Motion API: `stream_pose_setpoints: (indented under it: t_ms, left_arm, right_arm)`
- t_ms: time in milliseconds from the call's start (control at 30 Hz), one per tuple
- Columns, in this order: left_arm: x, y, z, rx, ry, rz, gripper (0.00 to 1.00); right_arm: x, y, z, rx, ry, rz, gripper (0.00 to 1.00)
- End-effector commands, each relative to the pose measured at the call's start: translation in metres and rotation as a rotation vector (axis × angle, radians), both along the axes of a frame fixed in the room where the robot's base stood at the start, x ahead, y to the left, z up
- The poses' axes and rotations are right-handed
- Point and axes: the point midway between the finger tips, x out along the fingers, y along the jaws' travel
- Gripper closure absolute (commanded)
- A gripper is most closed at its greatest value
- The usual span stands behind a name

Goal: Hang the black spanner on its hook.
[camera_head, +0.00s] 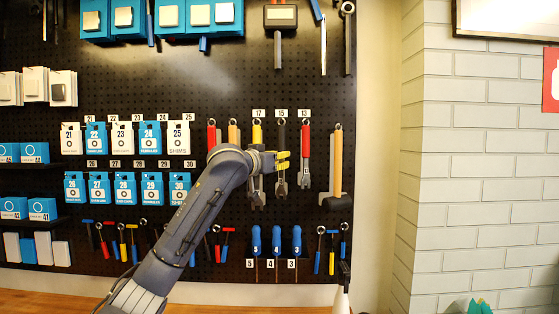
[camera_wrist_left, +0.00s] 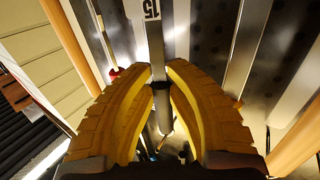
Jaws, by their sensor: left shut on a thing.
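The black spanner (camera_head: 281,137) hangs upright against the pegboard under the label 15, its open jaw end (camera_head: 281,187) pointing down. My left gripper (camera_head: 282,160) has its yellow fingers closed around the middle of its shaft. My right gripper is not in view.
A yellow-handled spanner (camera_head: 257,133) under label 17 hangs close on the left. A red-handled spanner (camera_head: 305,140) under label 13 hangs close on the right. A hammer (camera_head: 337,165) hangs farther right. Blue screwdrivers (camera_head: 276,240) hang below. Boxed packs (camera_head: 150,138) fill the board's left.

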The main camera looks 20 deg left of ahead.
Motion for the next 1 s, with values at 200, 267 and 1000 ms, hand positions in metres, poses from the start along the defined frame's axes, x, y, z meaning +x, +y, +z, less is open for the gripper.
stream_pose_setpoints:
  t_ms: [200, 267, 1000]
  left_arm:
    - [-0.0003, -0.0001, 0.0008, 0.0, -0.001, 0.0, 1.0]
    - [-0.0003, -0.0001, 0.0008, 0.0, -0.001, 0.0, 1.0]
    - [0.0, -0.0001, -0.0003, 0.0, 0.001, 0.0, 0.59]
  right_arm:
    - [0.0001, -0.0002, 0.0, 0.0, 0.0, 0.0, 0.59]
    - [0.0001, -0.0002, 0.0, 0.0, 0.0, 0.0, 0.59]
    - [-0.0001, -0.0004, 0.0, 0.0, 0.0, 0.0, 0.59]
